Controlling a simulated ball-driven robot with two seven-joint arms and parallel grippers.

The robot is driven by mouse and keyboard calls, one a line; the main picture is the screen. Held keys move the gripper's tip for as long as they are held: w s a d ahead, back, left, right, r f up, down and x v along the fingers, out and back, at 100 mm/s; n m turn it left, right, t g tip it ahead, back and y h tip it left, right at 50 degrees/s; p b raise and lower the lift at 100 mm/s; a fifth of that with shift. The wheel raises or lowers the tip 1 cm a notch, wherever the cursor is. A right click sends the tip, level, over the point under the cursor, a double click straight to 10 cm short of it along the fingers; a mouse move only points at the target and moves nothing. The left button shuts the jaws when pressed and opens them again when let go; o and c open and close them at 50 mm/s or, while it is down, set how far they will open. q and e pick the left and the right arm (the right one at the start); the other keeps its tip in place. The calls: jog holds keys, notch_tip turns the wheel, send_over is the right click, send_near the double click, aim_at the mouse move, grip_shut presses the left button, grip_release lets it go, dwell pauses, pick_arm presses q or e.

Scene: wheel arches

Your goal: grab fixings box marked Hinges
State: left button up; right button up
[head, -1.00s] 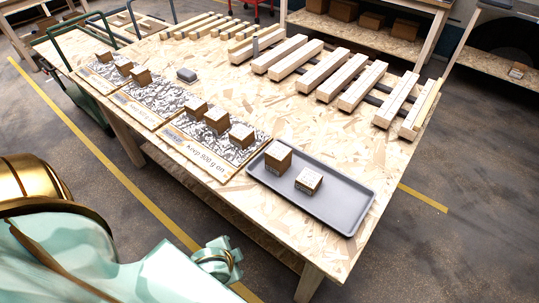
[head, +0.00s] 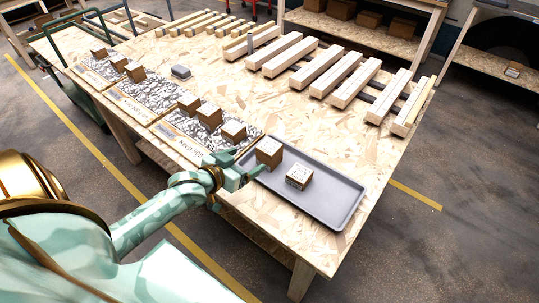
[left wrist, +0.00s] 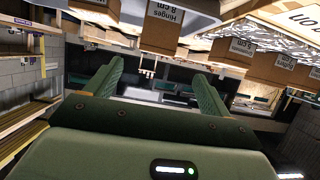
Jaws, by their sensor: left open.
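A cardboard box labelled "Hinges 8 cm" (left wrist: 163,26) shows at the top of the left wrist view, beyond and above the fingers. It appears to be the brown box (head: 269,151) at the left end of the grey tray in the head view. My left gripper (head: 243,165) is open and empty at the table's near edge, just left of that box. In the left wrist view its two fingers (left wrist: 160,72) stand apart with nothing between them. Whether a finger touches the box or tray is unclear. My right gripper is not in view.
A second box (head: 299,176) stands on the grey tray (head: 333,204), right of the first. Several similar boxes (head: 209,116) stand on printed mats to the left. Wooden slats (head: 355,82) lie at the back right. Bare board lies between.

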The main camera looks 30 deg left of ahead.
pick_arm(q)
jog(key=b, duration=0.3)
send_near(273, 145)
jog(key=w+f, duration=0.2)
jog(key=w+a+f, duration=0.1)
jog(key=w+f, duration=0.1)
jog(key=shift+w, duration=0.2)
jog(key=x, duration=0.2)
jog(key=b+x, duration=0.1)
jog(key=x, duration=0.1)
jog(key=b+x, duration=0.1)
jog(key=x, duration=0.1)
jog(key=shift+w+d+r, duration=0.15)
jog(key=shift+d+r, duration=0.15)
jog(key=shift+r, duration=0.15)
jog(key=c, duration=1.4)
jog(key=shift+r, duration=0.1)
